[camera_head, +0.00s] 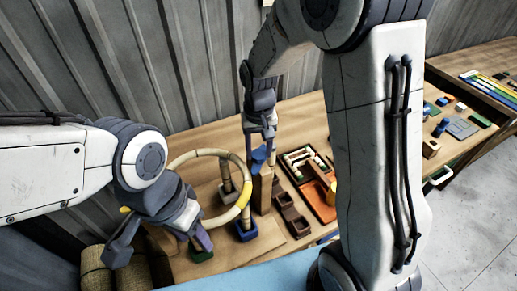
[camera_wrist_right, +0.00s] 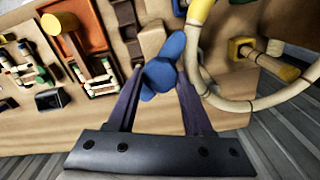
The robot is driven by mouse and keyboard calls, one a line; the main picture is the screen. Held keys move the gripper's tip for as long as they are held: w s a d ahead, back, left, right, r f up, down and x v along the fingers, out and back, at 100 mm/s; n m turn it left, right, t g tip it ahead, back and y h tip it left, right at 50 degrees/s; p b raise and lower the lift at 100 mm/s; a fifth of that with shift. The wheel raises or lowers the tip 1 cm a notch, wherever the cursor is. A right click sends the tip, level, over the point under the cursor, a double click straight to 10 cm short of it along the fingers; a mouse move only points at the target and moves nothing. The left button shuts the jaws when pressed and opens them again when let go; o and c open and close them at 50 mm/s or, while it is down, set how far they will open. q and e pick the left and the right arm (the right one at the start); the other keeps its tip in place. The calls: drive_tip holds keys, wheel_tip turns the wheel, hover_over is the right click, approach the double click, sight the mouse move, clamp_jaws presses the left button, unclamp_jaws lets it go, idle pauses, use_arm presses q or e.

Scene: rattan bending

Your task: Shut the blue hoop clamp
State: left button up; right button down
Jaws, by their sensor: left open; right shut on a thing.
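The blue clamp piece (camera_head: 258,157), a winged blue handle, sits at the top of a wooden block (camera_head: 262,188) to the right of the hoop. My right gripper (camera_head: 261,142) comes down from above and is shut on it; the blue piece (camera_wrist_right: 163,66) shows between the fingers (camera_wrist_right: 158,95) in the right wrist view. The pale rattan hoop (camera_head: 245,172) rests around posts beside the block; part of it curves past the right finger in the wrist view (camera_wrist_right: 200,75). My left gripper (camera_head: 203,238) is open over a green base (camera_head: 201,255) at the hoop's near left.
A post with a blue base (camera_head: 247,232) stands at the hoop's near side. Woven rolls (camera_head: 97,272) stand at lower left. A corrugated wall is behind.

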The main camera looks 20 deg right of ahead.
sight(259, 153)
drive_tip(key=m, duration=0.5)
drive_tip(key=shift+m, duration=2.4)
drive_tip(key=shift+c, duration=1.5)
unclamp_jaws()
wheel_tip(259, 153, up, 11)
drive_tip(key=b, duration=0.2)
drive_tip(key=shift+f, duration=0.2)
drive_tip(key=s+a+f+n+b, duration=0.1)
drive_tip(key=s+a+f+n, duration=0.1)
drive_tip(key=s+n, duration=0.1)
drive_tip(key=s+a+f+n+b, duration=0.1)
drive_tip(key=s+a+f+n, duration=0.1)
drive_tip(key=s, duration=0.3)
drive_tip(key=s+a+f+n+b, duration=0.2)
drive_tip(key=s+a+n, duration=0.1)
drive_tip(key=s+n, duration=0.1)
drive_tip(key=shift+s+a+n+y, duration=0.1)
drive_tip(key=shift+a+n+y, duration=0.2)
drive_tip(key=shift+a+n, duration=0.1)
drive_tip(key=s+f+n+b, duration=0.2)
drive_tip(key=s+f+n, duration=0.3)
drive_tip(key=s+n, duration=0.3)
drive_tip(key=shift+s+a+f+n, duration=0.35)
drive_tip(key=shift+s+a, duration=0.1)
drive_tip(key=shift+s, duration=0.75)
